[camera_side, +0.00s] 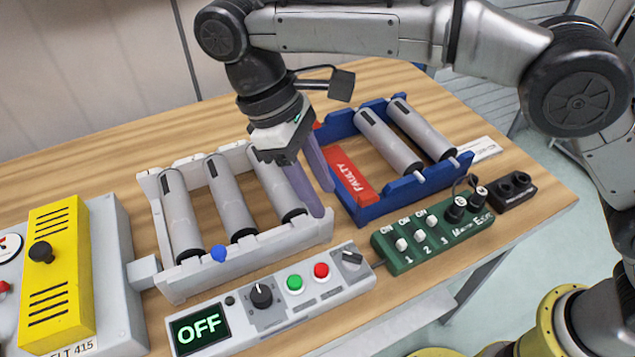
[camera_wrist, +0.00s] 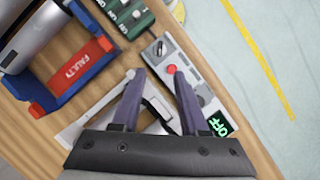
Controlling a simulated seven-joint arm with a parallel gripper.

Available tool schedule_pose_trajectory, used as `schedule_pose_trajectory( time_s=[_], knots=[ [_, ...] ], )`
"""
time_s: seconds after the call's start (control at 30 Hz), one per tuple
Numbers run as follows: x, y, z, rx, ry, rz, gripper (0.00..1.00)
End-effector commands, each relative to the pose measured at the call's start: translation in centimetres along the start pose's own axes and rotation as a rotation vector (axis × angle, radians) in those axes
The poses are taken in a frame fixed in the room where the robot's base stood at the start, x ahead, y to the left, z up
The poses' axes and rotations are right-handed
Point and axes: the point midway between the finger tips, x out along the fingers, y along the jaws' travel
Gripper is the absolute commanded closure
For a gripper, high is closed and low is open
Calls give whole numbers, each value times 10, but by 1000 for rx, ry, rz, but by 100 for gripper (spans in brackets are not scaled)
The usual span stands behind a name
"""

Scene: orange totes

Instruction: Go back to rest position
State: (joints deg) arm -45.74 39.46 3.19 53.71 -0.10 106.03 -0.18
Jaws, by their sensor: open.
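My gripper (camera_side: 308,190) has two long purple fingers pointing down at the right part of the white rack. In the side view the fingers stand in front of the rightmost grey cylinder in that rack and partly hide it. In the wrist view the fingers of my gripper (camera_wrist: 160,95) are spread apart, with part of the white rack (camera_wrist: 160,106) showing between them. Nothing is seen held between the fingers. The white rack (camera_side: 250,252) holds three grey cylinders (camera_side: 231,198) lying side by side. Whether the fingers touch the rightmost cylinder, I cannot tell.
A blue rack (camera_side: 385,208) with a red FAULTY label (camera_side: 345,176) holds two grey cylinders. A control panel (camera_side: 300,300) reading OFF and a green switch box (camera_side: 432,240) lie in front. A yellow-fronted machine (camera_side: 62,275) stands left. Bare wooden table (camera_side: 120,165) lies behind.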

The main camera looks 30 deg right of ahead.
Motion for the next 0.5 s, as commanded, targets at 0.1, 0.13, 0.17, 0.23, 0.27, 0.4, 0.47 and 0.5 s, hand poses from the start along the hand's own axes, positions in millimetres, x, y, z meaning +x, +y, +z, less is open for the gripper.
schedule_pose_trajectory(
  time_s=[0.1, 0.13, 0.17, 0.23, 0.27, 0.4, 0.47, 0.5],
  knots=[
    [-1, 0, 0, 0, 0, 0, 56],
    [-1, 0, 0, 0, 0, 0, 56],
    [-1, 0, 0, 0, 0, 0, 56],
    [-1, 0, 0, 0, 0, 0, 56],
    [-1, 0, 0, 0, 0, 0, 56],
    [0, 0, 0, 0, 0, 0, 56],
    [0, 2, 0, 4, 0, -1, 56],
    [-1, 6, 1, 12, 2, -5, 56]
  ],
)
